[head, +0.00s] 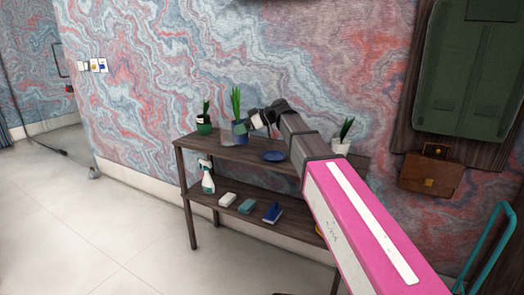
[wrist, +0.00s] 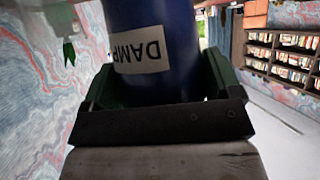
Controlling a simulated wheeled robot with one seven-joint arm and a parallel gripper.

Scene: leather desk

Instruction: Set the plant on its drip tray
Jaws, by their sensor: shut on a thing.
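A plant in a blue pot (head: 240,128) with upright green leaves is at the upper shelf of a dark wooden stand. The pot fills the middle of the wrist view (wrist: 165,35), with a white label reading "DAMP" upside down. My gripper (head: 255,121) is shut on the blue pot, its fingers on either side of it. A round blue drip tray (head: 275,156) lies on the upper shelf, to the right of the pot and apart from it. I cannot tell whether the pot's base touches the shelf.
A green potted plant (head: 204,125) stands at the shelf's left end and a white potted plant (head: 342,143) towards its right. The lower shelf holds a spray bottle (head: 208,178), a sponge-like block (head: 228,199) and a blue brush-like item (head: 272,213). My arm hides part of the stand.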

